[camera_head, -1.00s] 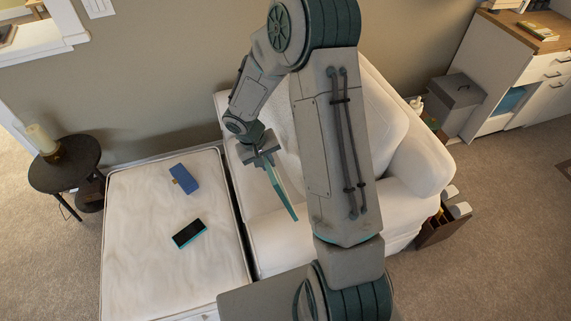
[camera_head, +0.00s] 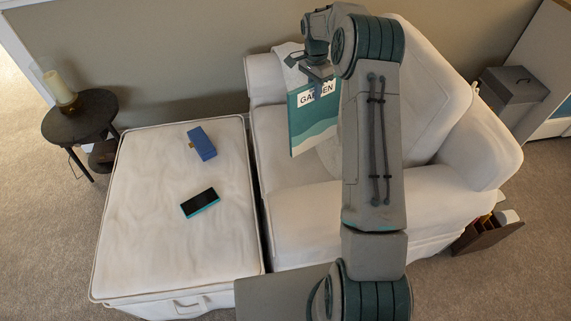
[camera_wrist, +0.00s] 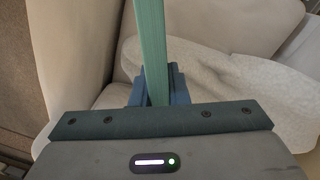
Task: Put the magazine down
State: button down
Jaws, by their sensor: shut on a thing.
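The magazine (camera_head: 312,122) is teal and white, with "GARDEN" on its cover. It hangs upright from my gripper (camera_head: 319,84), above the seat of the white sofa (camera_head: 281,160). In the wrist view the magazine shows edge-on as a green strip (camera_wrist: 152,45) between the blue fingers of my gripper (camera_wrist: 158,88). The gripper is shut on it near its top edge. My arm hides part of the sofa.
A white ottoman (camera_head: 150,220) stands left of the sofa, with a blue box (camera_head: 202,143) and a dark phone-like object (camera_head: 200,203) on it. A round black table (camera_head: 82,118) holds a candle (camera_head: 58,88). A grey bin (camera_head: 512,90) stands at right. The ottoman's front is clear.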

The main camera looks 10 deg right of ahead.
jog(key=w+d+f+m+t+b, duration=0.1)
jog(key=w+f+m+b, duration=0.4)
jog(key=b, duration=0.3)
jog(key=s+a+f+b, duration=0.3)
jog(key=s+a+f, duration=0.2)
jog(key=a+f, duration=0.4)
jog(key=shift+s, duration=0.35)
jog(key=shift+f, duration=0.25)
jog(key=c, duration=1.4)
grip_release()
